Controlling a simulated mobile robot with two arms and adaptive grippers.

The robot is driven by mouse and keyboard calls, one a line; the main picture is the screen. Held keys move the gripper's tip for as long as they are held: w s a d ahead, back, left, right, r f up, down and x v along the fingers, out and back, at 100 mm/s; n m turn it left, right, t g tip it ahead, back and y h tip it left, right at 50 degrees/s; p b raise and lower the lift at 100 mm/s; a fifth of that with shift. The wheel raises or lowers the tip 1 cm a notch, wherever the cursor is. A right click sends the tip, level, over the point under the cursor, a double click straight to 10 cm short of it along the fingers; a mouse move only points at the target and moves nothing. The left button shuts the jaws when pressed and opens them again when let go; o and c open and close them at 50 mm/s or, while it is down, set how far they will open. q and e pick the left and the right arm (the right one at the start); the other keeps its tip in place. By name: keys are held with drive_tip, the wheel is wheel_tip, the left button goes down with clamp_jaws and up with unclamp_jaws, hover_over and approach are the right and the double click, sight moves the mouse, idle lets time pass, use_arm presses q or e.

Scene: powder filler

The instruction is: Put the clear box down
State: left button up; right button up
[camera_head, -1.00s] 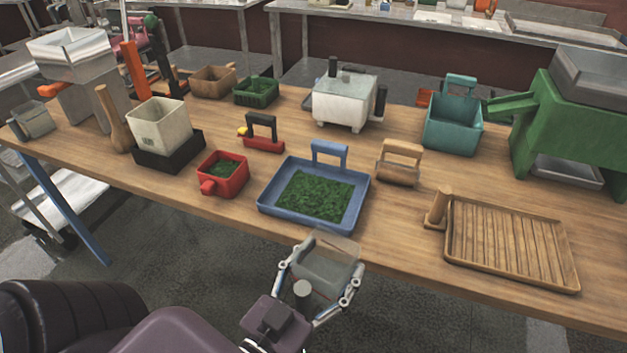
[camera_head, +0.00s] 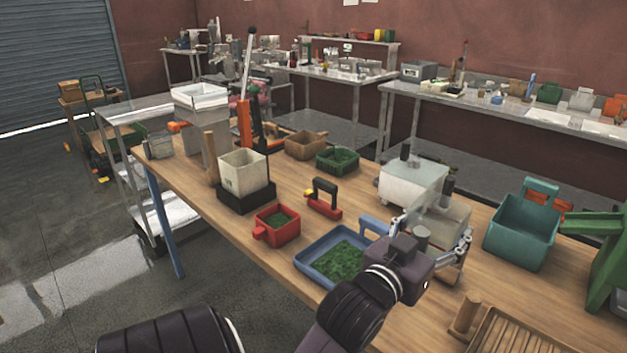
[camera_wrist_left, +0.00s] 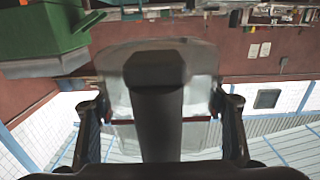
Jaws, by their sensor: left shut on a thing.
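My left gripper (camera_head: 433,232) is shut on the clear box (camera_head: 440,208), with a finger at each side of it. The clear box is see-through and greyish, and appears raised over the table (camera_head: 390,195) in the head view. It lies to the right of the blue tray (camera_head: 308,270) in the picture and in front of the white lidded pot. In the left wrist view the clear box (camera_wrist_left: 112,68) fills the middle between the fingers, partly hidden by a dark part of my gripper. The box's underside is hidden. My right gripper is not in view.
A white lidded pot (camera_head: 412,185) stands behind the box. A teal bin (camera_head: 520,235) and a green machine (camera_head: 608,265) are to the right. A slatted wooden tray (camera_head: 515,335) is near the front. A red scoop box (camera_head: 280,229) stands left. Bare wood shows between pot and teal bin.

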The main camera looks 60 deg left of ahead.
sight(433, 242)
use_arm(q)
drive_tip(key=shift+w+r, duration=0.15)
drive_tip(key=shift+r, duration=0.1)
wheel_tip(433, 242, down, 5)
drive_tip(key=shift+r+b, duration=0.2)
drive_tip(key=shift+b, duration=0.65)
wheel_tip(433, 242, down, 11)
drive_tip(key=shift+f+b, duration=0.1)
drive_tip(key=shift+b, duration=0.35)
wheel_tip(433, 242, down, 4)
drive_tip(key=shift+f, duration=0.15)
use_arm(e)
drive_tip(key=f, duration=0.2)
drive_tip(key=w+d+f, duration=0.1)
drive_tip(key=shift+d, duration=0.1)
use_arm(q)
drive_tip(key=o, duration=1.3)
drive_tip(key=shift+f, duration=0.1)
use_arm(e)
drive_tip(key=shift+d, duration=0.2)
